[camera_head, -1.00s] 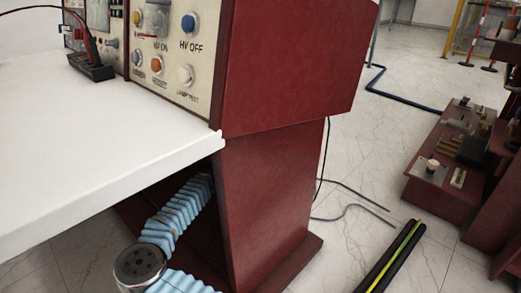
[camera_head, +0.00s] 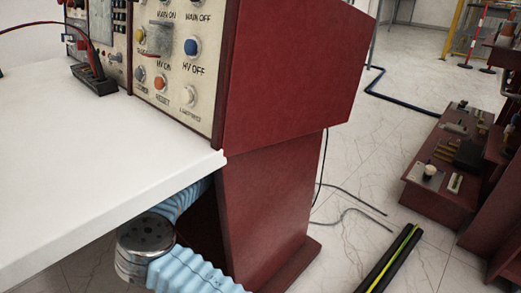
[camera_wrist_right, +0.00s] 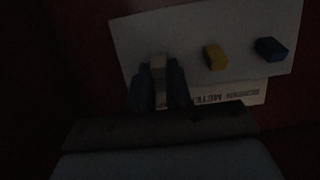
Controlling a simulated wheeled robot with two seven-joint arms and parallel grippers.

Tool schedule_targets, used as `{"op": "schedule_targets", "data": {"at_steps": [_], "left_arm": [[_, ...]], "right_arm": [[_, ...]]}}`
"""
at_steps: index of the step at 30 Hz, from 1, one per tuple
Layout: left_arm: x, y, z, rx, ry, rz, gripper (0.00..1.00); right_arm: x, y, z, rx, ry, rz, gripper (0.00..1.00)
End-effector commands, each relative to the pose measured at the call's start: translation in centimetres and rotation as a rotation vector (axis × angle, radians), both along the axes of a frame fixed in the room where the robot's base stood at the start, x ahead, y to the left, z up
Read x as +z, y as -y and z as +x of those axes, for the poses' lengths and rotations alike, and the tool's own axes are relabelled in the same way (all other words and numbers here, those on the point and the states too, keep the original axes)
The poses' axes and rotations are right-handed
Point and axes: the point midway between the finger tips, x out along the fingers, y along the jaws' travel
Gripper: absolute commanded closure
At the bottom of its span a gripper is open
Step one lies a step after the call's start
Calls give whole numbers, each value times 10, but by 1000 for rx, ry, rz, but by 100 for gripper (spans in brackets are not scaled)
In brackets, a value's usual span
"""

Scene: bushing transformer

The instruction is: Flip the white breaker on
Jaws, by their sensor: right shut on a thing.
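The white breaker (camera_wrist_right: 158,68) sits on a pale plate (camera_wrist_right: 185,24) in the dim right wrist view, left of a yellow breaker (camera_wrist_right: 215,57) and a blue breaker (camera_wrist_right: 270,49). My right gripper (camera_wrist_right: 159,86) has its dark fingers on either side of the white breaker, shut on it. The far end of the white breaker shows above the fingertips; its lower part is hidden between them. Whether its lever is on or off cannot be told. In the head view my right gripper and the breakers are hidden. My left gripper is not in view.
A white tabletop (camera_head: 90,160) overhangs my blue-sleeved arm, beside a dark red cabinet (camera_head: 270,205). A control panel (camera_head: 165,55) with buttons stands on top. A printed label (camera_wrist_right: 235,94) is below the breakers.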

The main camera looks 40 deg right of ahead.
Motion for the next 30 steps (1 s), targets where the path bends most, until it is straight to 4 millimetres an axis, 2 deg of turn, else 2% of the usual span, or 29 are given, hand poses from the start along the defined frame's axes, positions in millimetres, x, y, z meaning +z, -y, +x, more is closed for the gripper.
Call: {"op": "schedule_targets", "data": {"at_steps": [1, 3, 15, 16, 20, 30], "left_arm": [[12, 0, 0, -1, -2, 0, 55], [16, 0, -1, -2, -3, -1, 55], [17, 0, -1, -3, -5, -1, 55], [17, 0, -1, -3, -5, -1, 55], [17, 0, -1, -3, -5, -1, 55], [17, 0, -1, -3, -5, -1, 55]], "right_arm": [[8, 2, -1, -3, 1, 40, 100], [8, 2, -1, -3, -4, 82, 100], [4, 3, 0, -1, -11, 114, 100], [4, 3, 0, -1, -11, 114, 76], [5, 2, 0, 0, -11, 115, 56], [6, -1, 0, 1, -10, 114, 55]]}}
